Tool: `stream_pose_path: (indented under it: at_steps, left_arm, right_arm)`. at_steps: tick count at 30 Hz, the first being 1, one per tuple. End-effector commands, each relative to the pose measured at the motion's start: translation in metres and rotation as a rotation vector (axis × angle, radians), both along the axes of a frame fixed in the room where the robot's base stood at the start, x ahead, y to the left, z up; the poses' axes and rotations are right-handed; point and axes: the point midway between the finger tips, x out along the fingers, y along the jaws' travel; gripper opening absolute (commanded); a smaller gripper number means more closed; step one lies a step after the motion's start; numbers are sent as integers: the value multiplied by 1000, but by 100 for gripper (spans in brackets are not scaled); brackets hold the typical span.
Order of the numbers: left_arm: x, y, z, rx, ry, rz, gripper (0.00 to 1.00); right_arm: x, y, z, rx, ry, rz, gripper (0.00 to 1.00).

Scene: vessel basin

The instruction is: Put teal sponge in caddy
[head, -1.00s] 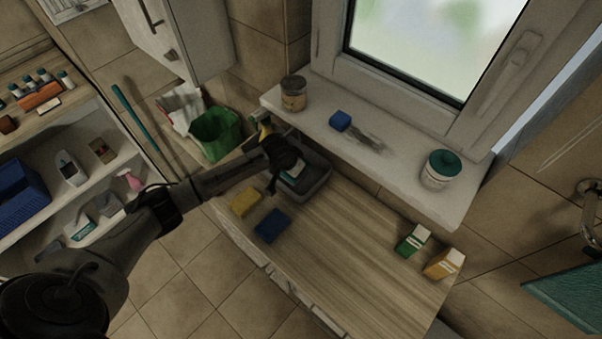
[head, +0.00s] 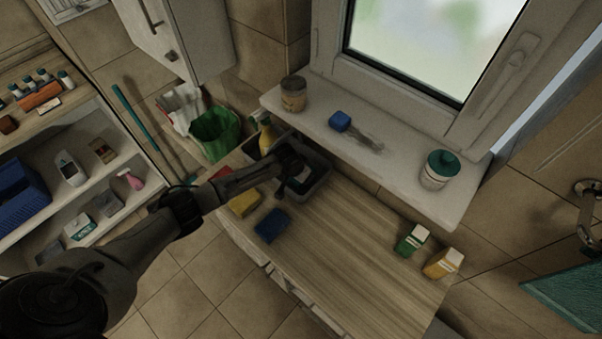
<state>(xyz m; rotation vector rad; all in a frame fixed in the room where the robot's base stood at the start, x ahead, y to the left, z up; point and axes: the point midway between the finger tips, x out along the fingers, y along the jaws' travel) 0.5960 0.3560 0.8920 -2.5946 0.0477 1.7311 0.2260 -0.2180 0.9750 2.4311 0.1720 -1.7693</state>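The grey caddy (head: 322,184) stands at the back left end of the wooden counter, by the window sill. My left gripper (head: 284,187) reaches over it from the left, pointing down at its near-left part. The wrist and fingers are dark and cover much of the caddy's inside. A small pale and teal patch, possibly the teal sponge, shows beside the fingers inside the caddy outline. I cannot tell whether the fingers hold it or whether they are open. My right gripper is not in view.
A yellow sponge (head: 245,203) and a blue sponge (head: 271,225) lie on the counter in front of the caddy. A yellow bottle (head: 267,137) stands behind my wrist. Green (head: 412,241) and orange (head: 443,263) cartons stand at the right. The counter's middle is clear.

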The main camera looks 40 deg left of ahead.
Motion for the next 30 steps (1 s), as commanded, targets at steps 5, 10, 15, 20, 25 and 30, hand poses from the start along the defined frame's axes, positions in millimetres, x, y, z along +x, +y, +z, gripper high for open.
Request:
stream_pose_path:
  at_steps: [5, 10, 15, 20, 25, 30]
  left_arm:
    - [0, 0, 0, 0, 0, 0, 37]
    - [0, 0, -3, -1, 0, 0, 65]
    - [0, 0, -3, -1, 0, 0, 81]
    - [0, 0, -2, 0, 0, 0, 88]
    - [0, 0, -1, 0, 0, 0, 88]
    - [-4, 1, 11, 0, -1, 0, 88]
  right_arm:
    - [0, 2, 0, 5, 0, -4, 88]
    - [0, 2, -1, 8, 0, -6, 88]
    - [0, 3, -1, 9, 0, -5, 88]
    - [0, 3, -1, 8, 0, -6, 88]
    - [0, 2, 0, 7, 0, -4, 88]
    - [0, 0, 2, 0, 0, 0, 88]
